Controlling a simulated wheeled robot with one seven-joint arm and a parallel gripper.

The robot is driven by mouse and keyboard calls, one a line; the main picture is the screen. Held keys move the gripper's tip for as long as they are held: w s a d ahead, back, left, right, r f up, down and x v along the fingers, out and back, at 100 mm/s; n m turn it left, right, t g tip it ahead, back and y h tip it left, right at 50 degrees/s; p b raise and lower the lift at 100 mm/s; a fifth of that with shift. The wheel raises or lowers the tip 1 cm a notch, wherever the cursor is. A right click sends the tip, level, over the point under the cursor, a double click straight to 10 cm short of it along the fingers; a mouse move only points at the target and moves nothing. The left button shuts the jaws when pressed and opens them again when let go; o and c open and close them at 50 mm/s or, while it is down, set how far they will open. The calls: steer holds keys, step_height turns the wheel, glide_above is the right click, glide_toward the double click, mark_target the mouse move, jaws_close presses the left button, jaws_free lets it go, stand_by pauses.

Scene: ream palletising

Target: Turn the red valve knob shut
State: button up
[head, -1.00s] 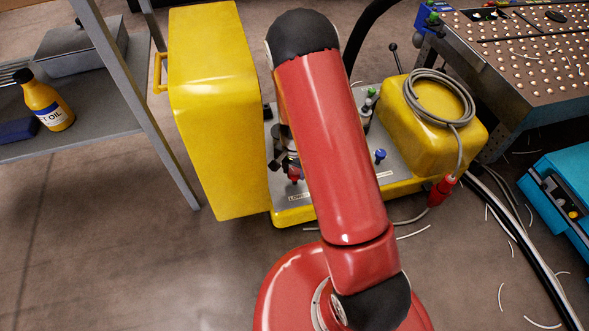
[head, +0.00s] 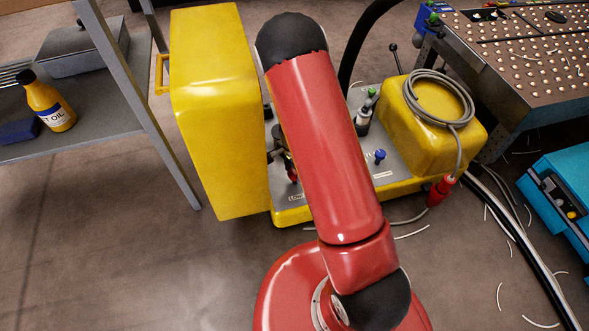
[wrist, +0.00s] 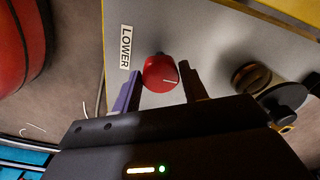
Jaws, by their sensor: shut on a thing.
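In the head view the knob (head: 292,175) is a small red spot near the front edge of the yellow machine's grey top, partly hidden by my red arm. My arm hides most of the gripper there.
A tall yellow housing (head: 215,110) stands left of the knob. A blue knob (head: 380,156) and a yellow box with a coiled grey cable (head: 440,95) are to the right. In the wrist view, a dark knob (wrist: 251,77) sits right of my fingers.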

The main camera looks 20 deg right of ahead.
mark_target(295, 172)
steer(key=o, duration=1)
step_height(295, 172, up, 8)
steer(key=shift+f+p, duration=0.1)
steer(key=shift+p, duration=0.7)
